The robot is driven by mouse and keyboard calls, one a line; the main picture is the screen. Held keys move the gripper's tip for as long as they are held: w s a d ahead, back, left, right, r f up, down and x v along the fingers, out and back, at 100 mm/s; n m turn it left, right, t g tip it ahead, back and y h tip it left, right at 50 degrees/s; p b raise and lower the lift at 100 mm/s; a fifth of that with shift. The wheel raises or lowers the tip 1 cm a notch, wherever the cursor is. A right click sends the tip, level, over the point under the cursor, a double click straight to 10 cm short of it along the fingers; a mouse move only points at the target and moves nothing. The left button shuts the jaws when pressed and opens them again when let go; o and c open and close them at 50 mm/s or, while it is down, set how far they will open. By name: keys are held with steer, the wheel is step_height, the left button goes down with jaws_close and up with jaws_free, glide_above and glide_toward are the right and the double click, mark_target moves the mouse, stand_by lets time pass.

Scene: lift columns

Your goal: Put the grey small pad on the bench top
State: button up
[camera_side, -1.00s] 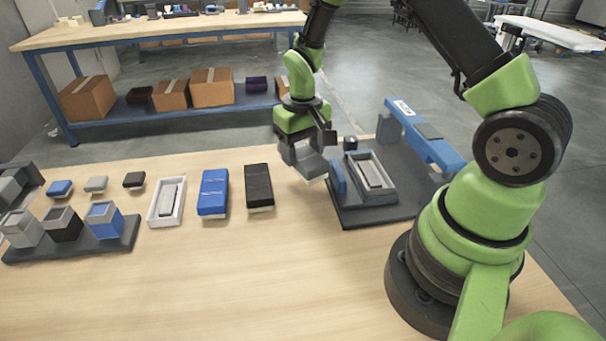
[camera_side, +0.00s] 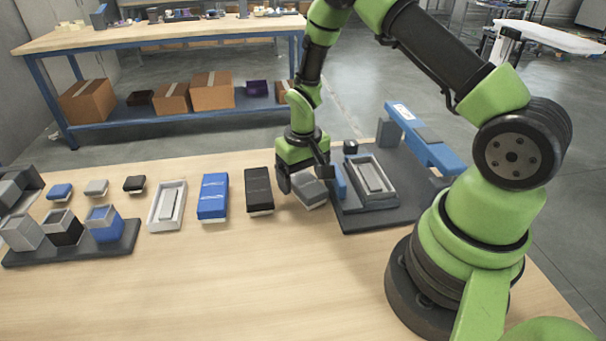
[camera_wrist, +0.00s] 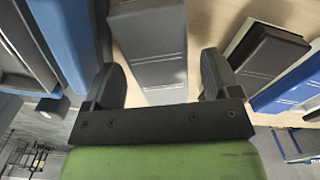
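A grey pad (camera_side: 310,190) with a pale underside rests on the bench top (camera_side: 250,270), between the black pad and the dark fixture. My gripper (camera_side: 304,180) is just above and behind it, pointing down. In the wrist view, the grey pad (camera_wrist: 153,45) lies between my gripper's fingers (camera_wrist: 163,75). A gap shows between the pad and the right finger, and a narrower one on the left, so the gripper is open. A smaller grey block (camera_side: 96,186) sits at the left between a small blue and a small black one.
A black pad (camera_side: 259,190) and a blue pad (camera_side: 213,195) stand close on the left, then a white tray (camera_side: 154,222). The dark fixture (camera_side: 365,218) with a blue arm is close on the right. The front of the bench is clear.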

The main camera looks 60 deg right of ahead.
steer(key=shift+r, duration=0.15)
step_height(320, 180, up, 12)
step_height(320, 180, up, 12)
steer(key=t, duration=0.3)
glide_above(303, 179)
steer(key=s+a, duration=0.5)
steer(key=s+a+r+t+y, duration=0.1)
steer(key=s+a+r+t, duration=0.1)
steer(key=s, duration=0.3)
steer(key=s+a+r+t+y, duration=0.1)
steer(key=s+a+r+t, duration=0.1)
steer(key=s, duration=0.4)
steer(key=shift+s+a+r+n, duration=0.15)
steer(key=shift+s+r+n, duration=0.15)
steer(key=shift+r, duration=0.1)
